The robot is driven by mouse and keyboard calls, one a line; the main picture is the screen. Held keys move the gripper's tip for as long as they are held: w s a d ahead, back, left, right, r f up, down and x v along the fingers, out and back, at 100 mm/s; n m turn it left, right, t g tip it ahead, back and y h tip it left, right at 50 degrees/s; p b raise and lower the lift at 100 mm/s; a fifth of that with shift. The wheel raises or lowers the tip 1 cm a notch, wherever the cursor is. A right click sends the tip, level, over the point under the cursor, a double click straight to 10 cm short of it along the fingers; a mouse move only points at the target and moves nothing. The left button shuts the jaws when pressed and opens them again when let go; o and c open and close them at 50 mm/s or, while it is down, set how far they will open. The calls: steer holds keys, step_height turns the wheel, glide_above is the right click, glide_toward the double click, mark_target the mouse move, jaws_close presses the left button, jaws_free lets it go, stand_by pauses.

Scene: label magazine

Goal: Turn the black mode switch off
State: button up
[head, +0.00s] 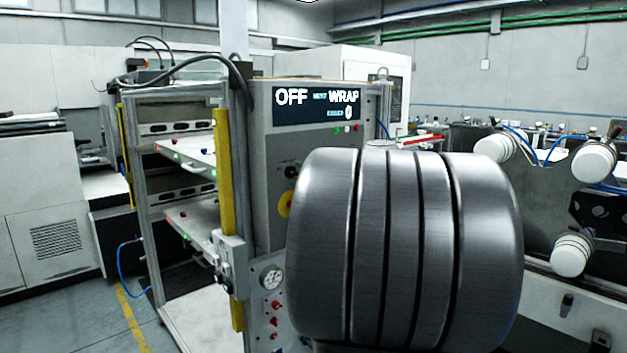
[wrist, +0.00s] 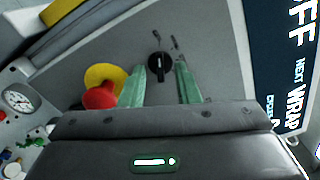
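The black mode switch (head: 291,171) is a small round knob on the grey machine panel (head: 262,150), just left of my arm in the head view. In the wrist view the switch (wrist: 158,66) shows a light pointer line and lies between the lines of my two green fingers. My gripper (wrist: 162,72) is open, with a finger on either side of the knob and a visible gap to each. I cannot tell how near the fingertips are to the panel. The display (head: 315,104) reads "OFF" and "NEXT WRAP". The head view does not show my gripper.
A red mushroom button on a yellow base (wrist: 101,94) sits close beside the left finger in the wrist view. A round gauge (head: 271,277) and small red knobs are lower on the panel. A yellow upright (head: 222,160) stands left of the panel.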

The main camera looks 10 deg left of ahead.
steer(key=b+v, duration=0.1)
steer(key=v, duration=1.2)
steer(key=shift+s+d, duration=0.2)
steer(key=shift+d, duration=0.05)
steer(key=shift+w+a, duration=0.1)
steer(key=shift+a, duration=0.05)
steer(key=p+x, duration=0.1)
steer(key=x, duration=1.2)
steer(key=shift+w+a, duration=0.2)
steer(key=shift+s+d, duration=0.1)
